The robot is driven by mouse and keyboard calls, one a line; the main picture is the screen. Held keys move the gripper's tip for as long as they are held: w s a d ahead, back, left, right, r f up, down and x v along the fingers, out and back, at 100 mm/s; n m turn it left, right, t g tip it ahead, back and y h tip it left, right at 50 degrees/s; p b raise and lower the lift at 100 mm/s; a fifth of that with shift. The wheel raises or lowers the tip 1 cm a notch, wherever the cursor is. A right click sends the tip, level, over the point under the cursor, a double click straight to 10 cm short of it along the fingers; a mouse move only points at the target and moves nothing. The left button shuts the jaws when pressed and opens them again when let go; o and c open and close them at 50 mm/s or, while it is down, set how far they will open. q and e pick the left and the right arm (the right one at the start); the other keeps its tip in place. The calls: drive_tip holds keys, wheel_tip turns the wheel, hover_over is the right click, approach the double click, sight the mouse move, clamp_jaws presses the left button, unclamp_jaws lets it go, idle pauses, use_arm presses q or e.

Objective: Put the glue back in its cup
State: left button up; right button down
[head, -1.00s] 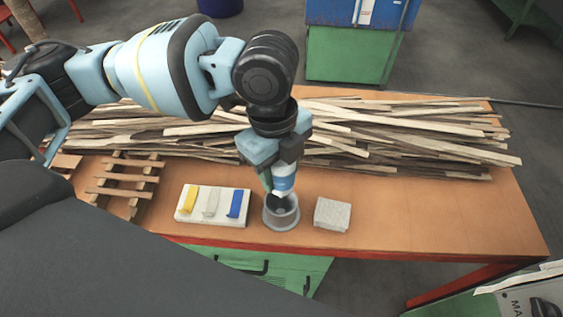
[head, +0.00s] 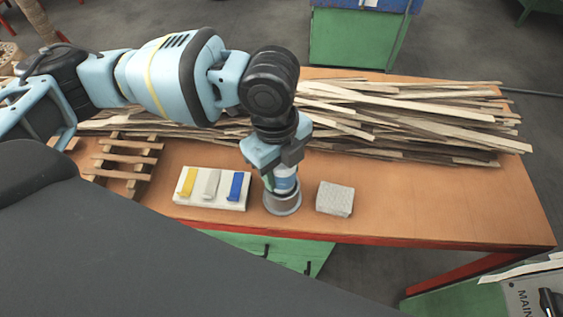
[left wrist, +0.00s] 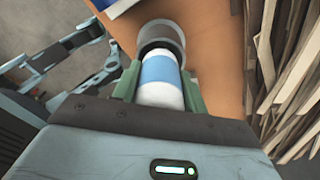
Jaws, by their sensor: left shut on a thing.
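The glue (head: 285,180) is a white bottle with a blue band. My left gripper (head: 279,172) is shut on it and holds it upright from above. The cup (head: 283,203) is a grey round holder near the table's front edge. The lower end of the glue is at the cup's mouth and seems to be inside it; how deep is hidden. In the left wrist view the glue (left wrist: 160,82) lies between the green fingers, with its far end within the cup's rim (left wrist: 162,32). My right gripper is not in view.
A white block with yellow, grey and blue pieces (head: 211,203) sits just left of the cup. A pale grey block (head: 335,199) sits to its right. Long wooden strips (head: 400,115) lie behind, and a small pallet (head: 125,165) at left. The table's right side is clear.

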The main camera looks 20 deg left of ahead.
use_arm(q)
drive_tip(key=shift+f, duration=0.1)
drive_tip(key=o, duration=1.2)
drive_tip(key=r, duration=0.4)
drive_tip(key=r+p, duration=0.1)
drive_tip(key=r, duration=0.1)
drive_tip(key=shift+w+a+r, duration=0.2)
drive_tip(key=shift+a, duration=0.1)
drive_tip(key=shift+r, duration=0.7)
